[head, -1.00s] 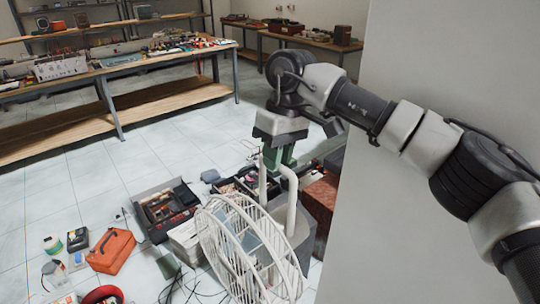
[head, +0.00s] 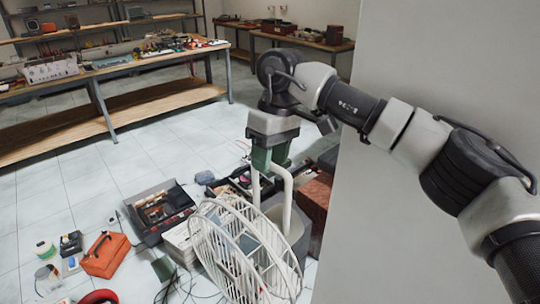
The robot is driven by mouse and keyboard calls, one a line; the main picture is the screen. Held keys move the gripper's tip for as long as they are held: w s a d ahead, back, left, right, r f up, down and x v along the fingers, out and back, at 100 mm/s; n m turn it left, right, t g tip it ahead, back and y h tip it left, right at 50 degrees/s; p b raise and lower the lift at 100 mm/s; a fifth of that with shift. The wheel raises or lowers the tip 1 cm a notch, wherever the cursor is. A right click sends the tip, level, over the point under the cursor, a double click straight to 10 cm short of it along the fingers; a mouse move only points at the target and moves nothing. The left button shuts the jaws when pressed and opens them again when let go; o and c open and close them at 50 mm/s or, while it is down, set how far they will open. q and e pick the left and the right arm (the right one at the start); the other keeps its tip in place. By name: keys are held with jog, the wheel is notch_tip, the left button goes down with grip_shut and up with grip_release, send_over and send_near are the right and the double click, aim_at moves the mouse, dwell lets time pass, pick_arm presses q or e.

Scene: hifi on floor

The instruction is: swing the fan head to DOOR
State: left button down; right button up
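The fan head is a round white wire cage (head: 232,250) in the head view. It stands tilted on the floor at the lower middle, its open grille facing left. Pale bent tubes (head: 288,195) rise behind it. My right gripper (head: 268,166) points down above the tubes, behind and above the cage's upper right. Its green fingers are close to the tube tops. I cannot tell whether they touch them or how far apart the fingers are. My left gripper is not in view. No DOOR marking is readable.
A grey bin (head: 296,232) stands right behind the cage. An open toolbox (head: 160,210), an orange bag (head: 105,255) and loose cables crowd the floor to the left. A pale wall (head: 430,70) fills the right. Clear tiles lie towards the workbench (head: 110,85).

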notch_tip(320, 180, up, 11)
jog(key=w+d+p, duration=0.1)
jog(key=p, duration=0.5)
jog(key=shift+w+d+f, duration=0.2)
jog(key=shift+w, duration=0.05)
